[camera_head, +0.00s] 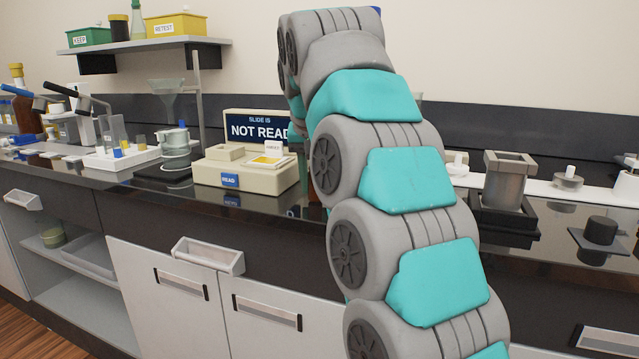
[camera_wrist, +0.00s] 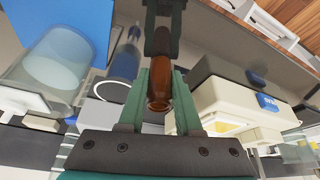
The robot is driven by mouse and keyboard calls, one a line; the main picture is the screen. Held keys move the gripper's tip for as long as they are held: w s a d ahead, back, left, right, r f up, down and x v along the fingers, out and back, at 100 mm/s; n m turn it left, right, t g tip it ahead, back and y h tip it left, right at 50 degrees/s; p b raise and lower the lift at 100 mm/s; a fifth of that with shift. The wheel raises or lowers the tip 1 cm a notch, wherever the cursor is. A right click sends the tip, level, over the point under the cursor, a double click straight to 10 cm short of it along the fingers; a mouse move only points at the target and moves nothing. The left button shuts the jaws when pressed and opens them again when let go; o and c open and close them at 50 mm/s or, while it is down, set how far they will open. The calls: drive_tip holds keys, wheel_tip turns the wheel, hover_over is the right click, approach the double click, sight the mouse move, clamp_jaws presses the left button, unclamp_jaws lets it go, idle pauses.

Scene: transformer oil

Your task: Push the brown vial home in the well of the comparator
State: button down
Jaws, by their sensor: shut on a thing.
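The brown vial (camera_wrist: 160,88) is between the green fingers of my gripper (camera_wrist: 158,100) in the wrist view, which are shut on it. The comparator seems to be the cream box (camera_head: 245,172) with a blue READ button and a dark display with cut-off text "SLIDE IS NOT READ". A cream box with a blue label, probably the same one, shows right of the gripper in the wrist view (camera_wrist: 225,98). The vial looks outside it; the gap cannot be told. The well is not clearly visible. In the head view my arm hides the gripper and vial.
A square-topped metal vessel (camera_head: 505,180) stands right of my arm. A glass cylinder (camera_wrist: 58,65) is left of the gripper in the wrist view. A shelf (camera_head: 145,44) holds bins.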

drive_tip(key=shift+f, duration=0.2)
drive_tip(key=c, duration=0.6)
unclamp_jaws()
